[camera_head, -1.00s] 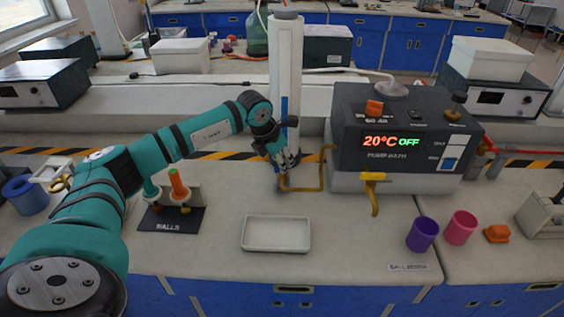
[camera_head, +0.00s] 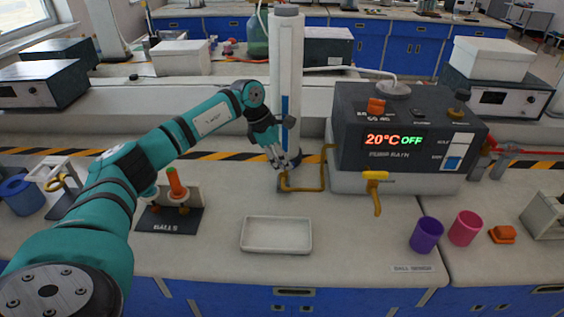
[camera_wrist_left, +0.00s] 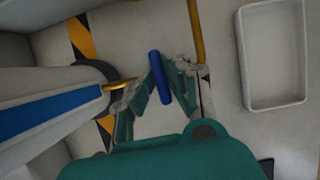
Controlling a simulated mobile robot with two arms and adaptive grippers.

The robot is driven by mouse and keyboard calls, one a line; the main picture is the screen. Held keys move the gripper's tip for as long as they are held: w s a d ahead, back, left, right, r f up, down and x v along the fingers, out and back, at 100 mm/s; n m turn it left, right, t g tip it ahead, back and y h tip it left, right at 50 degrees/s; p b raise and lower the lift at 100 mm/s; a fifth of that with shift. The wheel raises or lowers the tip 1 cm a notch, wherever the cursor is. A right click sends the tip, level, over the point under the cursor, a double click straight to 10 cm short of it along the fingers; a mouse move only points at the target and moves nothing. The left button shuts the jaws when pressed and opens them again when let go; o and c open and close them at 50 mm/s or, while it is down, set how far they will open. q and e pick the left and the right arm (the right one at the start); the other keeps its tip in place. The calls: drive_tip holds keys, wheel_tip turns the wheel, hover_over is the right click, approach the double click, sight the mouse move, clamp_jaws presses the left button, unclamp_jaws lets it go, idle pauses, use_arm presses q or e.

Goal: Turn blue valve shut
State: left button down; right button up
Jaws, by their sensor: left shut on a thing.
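The blue valve handle (camera_wrist_left: 160,78) is a short blue bar between my left fingers in the left wrist view. It sits on thin yellow piping beside the white column (camera_head: 287,80). My left gripper (camera_wrist_left: 162,84) is shut on the handle, with a finger on each side. In the head view my left gripper (camera_head: 283,162) is low at the column's front right, and the fingers mostly hide the handle. My right gripper is not in view.
A dark pump bath (camera_head: 355,170) reading 20°C OFF stands right of the column, with a yellow tap (camera_head: 376,178). An empty white tray (camera_head: 276,234) lies in front. The ball stand (camera_head: 169,222) is near my left arm. Purple (camera_head: 426,236) and pink (camera_head: 465,228) cups stand at right.

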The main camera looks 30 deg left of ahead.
use_arm(q)
drive_tip(key=shift+w+r+m, duration=0.1)
drive_tip(key=shift+m, duration=0.2)
idle(0.4)
drive_tip(key=c, duration=1.4)
unclamp_jaws()
drive_tip(key=shift+o, duration=0.3)
drive_tip(key=v, duration=1.2)
drive_tip(key=shift+a, duration=0.15)
